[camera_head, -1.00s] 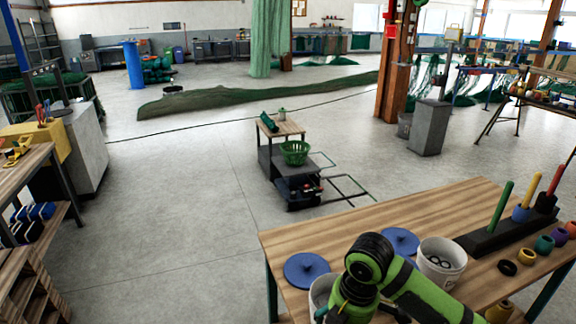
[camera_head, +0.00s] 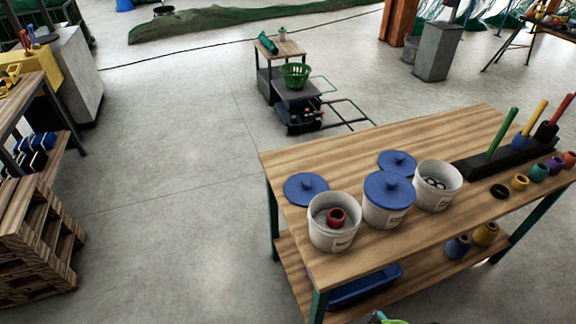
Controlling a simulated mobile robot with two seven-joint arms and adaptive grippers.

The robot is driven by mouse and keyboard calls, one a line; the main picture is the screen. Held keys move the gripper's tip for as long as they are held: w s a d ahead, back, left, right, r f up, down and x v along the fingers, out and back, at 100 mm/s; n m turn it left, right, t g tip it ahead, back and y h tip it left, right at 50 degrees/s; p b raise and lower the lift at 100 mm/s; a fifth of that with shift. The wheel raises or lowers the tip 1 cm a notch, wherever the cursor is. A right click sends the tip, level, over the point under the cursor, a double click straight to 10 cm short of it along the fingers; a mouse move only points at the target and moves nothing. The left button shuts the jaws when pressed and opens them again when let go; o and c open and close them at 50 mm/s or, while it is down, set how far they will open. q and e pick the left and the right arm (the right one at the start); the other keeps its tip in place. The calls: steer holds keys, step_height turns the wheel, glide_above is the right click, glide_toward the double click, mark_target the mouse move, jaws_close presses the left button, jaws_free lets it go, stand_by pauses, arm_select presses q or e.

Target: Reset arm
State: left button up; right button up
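Neither gripper shows clearly; only a small green piece of my arm peeks in at the bottom edge. On the wooden table (camera_head: 385,135) stand three white buckets. The left bucket (camera_head: 335,236) is open and holds a red ring-shaped piece (camera_head: 336,217). The middle bucket (camera_head: 385,214) is closed by a blue lid (camera_head: 389,188). The right bucket (camera_head: 438,190) is open with dark rings inside. Two more blue lids lie flat on the table, one at the left (camera_head: 306,188) and one behind the middle bucket (camera_head: 397,161).
A black rack (camera_head: 477,165) with green, yellow and red pegs stands at the table's right, with several coloured rings before it. A blue tray (camera_head: 365,286) sits on the lower shelf. A cart with a green basket (camera_head: 295,75) stands beyond. The floor at left centre is clear.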

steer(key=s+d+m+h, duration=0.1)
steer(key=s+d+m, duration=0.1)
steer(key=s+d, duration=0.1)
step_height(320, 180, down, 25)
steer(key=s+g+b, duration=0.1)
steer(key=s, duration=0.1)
arm_select(q)
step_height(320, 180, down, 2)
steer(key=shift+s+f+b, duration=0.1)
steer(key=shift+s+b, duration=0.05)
steer(key=shift+b, duration=0.4)
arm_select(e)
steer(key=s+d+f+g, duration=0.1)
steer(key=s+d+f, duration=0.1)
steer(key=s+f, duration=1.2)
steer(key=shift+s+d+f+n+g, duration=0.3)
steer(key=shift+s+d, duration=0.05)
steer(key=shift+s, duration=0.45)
